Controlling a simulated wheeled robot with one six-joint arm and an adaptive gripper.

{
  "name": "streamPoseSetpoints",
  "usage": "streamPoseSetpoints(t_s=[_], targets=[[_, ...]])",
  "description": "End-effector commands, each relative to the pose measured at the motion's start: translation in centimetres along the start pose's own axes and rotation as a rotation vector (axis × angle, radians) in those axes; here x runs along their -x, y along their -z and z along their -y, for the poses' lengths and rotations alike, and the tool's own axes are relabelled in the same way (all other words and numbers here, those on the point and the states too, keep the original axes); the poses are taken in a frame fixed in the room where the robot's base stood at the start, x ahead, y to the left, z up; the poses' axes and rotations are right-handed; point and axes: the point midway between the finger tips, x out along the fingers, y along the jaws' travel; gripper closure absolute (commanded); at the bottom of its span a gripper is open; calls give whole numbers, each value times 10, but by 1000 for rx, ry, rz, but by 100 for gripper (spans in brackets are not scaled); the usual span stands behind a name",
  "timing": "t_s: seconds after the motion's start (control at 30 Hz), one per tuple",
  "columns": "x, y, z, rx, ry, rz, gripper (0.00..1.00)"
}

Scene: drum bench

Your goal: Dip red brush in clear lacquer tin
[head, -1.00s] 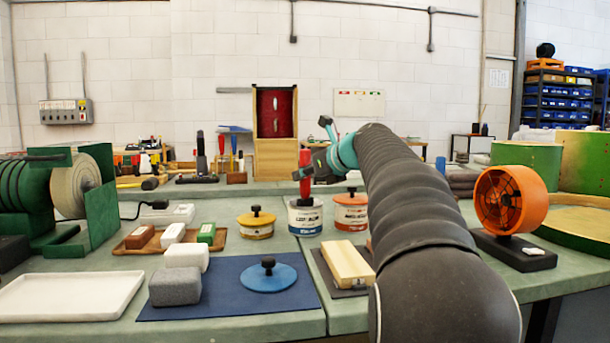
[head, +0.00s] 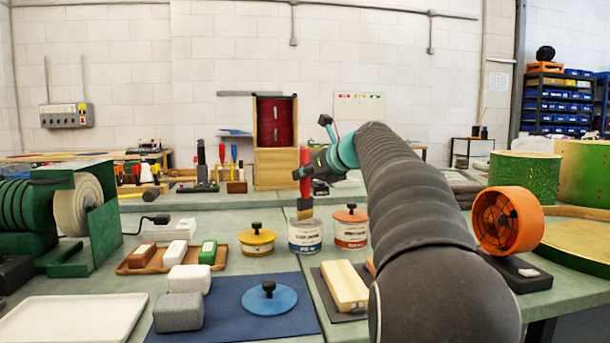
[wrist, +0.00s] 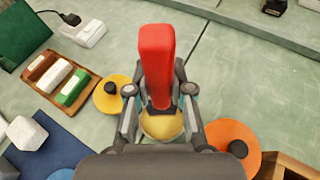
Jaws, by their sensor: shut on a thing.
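My gripper (head: 312,178) is shut on the red brush (head: 306,165), which hangs upright with bristles down. Its metal ferrule and bristles show just above the clear lacquer tin (head: 305,238), a white and blue tin with its top open. I cannot tell whether the bristle tips are still inside the rim. In the wrist view, the red handle (wrist: 156,60) stands between the fingers and hides part of the amber round of the open tin (wrist: 162,126). A blue lid (head: 269,297) with a black knob lies on the blue mat.
A yellow-lidded tin (head: 257,239) stands left of the lacquer tin, and an orange-lidded tin (head: 350,228) close on its right. A wooden tray (head: 172,258) with blocks lies left. A wooden block (head: 345,286) lies in front. Bench behind the tins is fairly clear.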

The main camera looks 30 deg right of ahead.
Motion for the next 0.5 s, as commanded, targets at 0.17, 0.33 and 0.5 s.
streamPoseSetpoints(t_s=[0.17, 0.33, 0.5], targets=[[4, -9, 0, 2, -1, 1, 94], [7, -17, 0, 2, 0, 1, 94], [10, -24, 0, 1, 0, 0, 94]])
